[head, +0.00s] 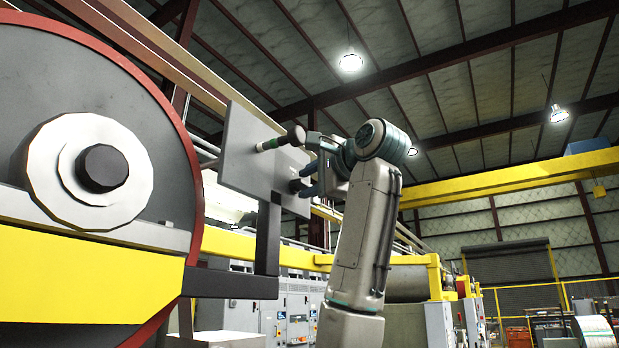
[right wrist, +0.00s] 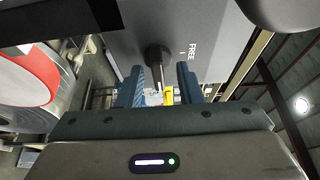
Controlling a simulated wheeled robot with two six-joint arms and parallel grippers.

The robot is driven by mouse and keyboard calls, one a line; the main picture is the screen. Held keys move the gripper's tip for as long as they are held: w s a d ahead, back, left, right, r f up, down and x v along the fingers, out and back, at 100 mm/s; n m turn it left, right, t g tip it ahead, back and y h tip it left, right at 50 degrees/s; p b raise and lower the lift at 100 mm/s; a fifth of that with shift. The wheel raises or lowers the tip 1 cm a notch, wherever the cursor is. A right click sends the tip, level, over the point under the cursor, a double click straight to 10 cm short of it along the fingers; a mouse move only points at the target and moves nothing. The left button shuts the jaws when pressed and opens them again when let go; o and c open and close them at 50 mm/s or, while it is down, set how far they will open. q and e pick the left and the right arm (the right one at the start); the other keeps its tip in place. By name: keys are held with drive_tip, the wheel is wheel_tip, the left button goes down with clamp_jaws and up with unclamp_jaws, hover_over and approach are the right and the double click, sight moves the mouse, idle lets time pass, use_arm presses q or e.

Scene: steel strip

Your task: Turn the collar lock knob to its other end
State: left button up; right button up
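The dark collar lock knob (right wrist: 158,55) sticks out from a grey panel (right wrist: 120,40) in the right wrist view. The word FREE and a short mark are printed just right of it. In the head view a small dark knob (head: 296,185) shows low on the panel (head: 240,150), beside my fingers. My right gripper (head: 308,180) is at the panel. In the right wrist view its two blue fingers (right wrist: 160,78) are apart, one on each side of the knob, with gaps visible between. The knob's other end label is not visible. My left gripper is out of view.
A handle with a dark, rounded end (head: 294,136) stands out from the panel just above my right gripper. A large reel with a red rim (head: 185,150) and a yellow beam (head: 90,280) fill the left. A dark bracket (head: 268,240) hangs below the panel.

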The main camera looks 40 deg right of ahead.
drive_tip(key=shift+s, duration=0.1)
drive_tip(key=shift+w+f, duration=0.15)
drive_tip(key=shift+w, duration=0.25)
clamp_jaws()
drive_tip(key=shift+a, duration=0.1)
